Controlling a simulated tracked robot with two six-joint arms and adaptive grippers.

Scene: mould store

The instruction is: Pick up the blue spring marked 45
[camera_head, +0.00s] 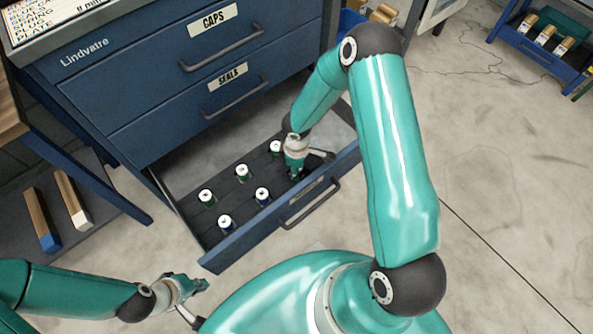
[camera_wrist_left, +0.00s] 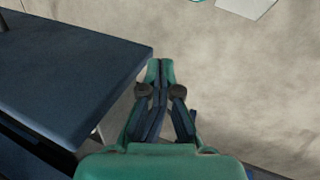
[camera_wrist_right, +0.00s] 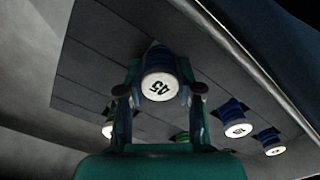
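The blue spring marked 45 (camera_wrist_right: 160,62) stands between the two fingers of my right gripper (camera_wrist_right: 160,72) in the right wrist view, its white marked end towards the camera. The fingers lie close on both sides of it; I cannot tell if they press on it. In the head view my right gripper (camera_head: 296,174) is down inside the open drawer (camera_head: 190,220), at its right end, and hides this spring. My left gripper (camera_wrist_left: 160,64) is shut and empty; in the head view it (camera_head: 200,284) is in front of the drawer, low at the left.
Other white-topped springs stand in the drawer: blue ones (camera_head: 262,196) (camera_head: 225,224) in the front row and green ones (camera_head: 242,173) (camera_head: 207,197) (camera_head: 275,148) behind. The drawer front with its handle (camera_head: 310,203) is near my right gripper. Closed drawers (camera_head: 150,75) rise above.

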